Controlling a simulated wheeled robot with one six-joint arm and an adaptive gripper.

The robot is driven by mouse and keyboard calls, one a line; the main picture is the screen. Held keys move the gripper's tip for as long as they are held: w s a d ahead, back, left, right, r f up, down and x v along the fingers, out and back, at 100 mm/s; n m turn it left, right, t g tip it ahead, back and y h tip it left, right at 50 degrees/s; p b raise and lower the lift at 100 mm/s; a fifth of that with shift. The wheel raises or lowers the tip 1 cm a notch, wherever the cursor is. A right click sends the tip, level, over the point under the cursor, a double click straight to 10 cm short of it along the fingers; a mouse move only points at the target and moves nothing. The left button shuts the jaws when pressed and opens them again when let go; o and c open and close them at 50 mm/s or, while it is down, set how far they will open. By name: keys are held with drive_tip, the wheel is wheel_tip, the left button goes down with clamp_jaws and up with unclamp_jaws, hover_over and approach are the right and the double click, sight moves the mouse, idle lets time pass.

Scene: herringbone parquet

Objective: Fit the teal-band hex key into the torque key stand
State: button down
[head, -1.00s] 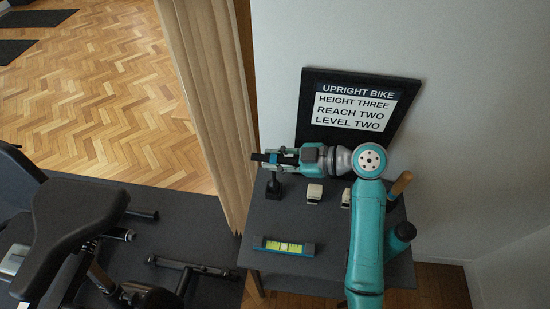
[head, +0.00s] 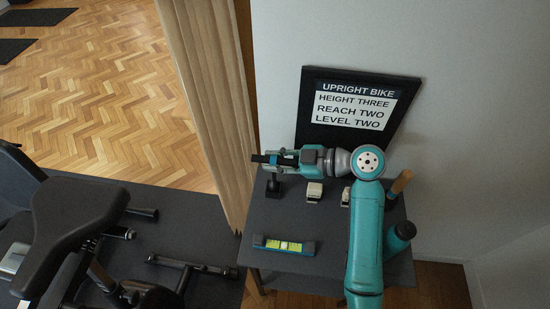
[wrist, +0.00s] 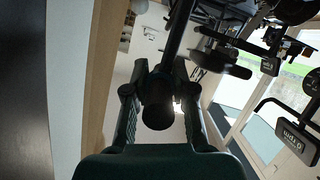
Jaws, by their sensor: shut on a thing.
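My gripper (head: 284,157) is stretched out to the left over the far left part of the table, shut on a dark bar-like tool (head: 258,158). In the wrist view my gripper (wrist: 160,95) has its fingers on both sides of this tool, whose round dark end (wrist: 157,112) faces the camera and whose shaft runs away upward. I take it for the hex key; I cannot make out a teal band on it. A small black stand (head: 273,188) is on the table just below the gripper, probably the torque key stand. Its top is partly hidden, so I cannot tell whether tool and stand touch.
A spirit level (head: 284,246) lies near the table's (head: 300,222) front left. Two small pale blocks (head: 314,192) (head: 346,195) stand right of the stand. A sign (head: 352,105) leans behind; an exercise bike (head: 75,215) stands left.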

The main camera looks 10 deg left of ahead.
drive_tip(key=shift+f, duration=1.35)
drive_tip(key=c, duration=0.9)
unclamp_jaws()
drive_tip(key=shift+r, duration=0.1)
wheel_tip(320, 180, up, 10)
drive_tip(key=shift+f, duration=0.1)
drive_tip(key=shift+s, duration=0.1)
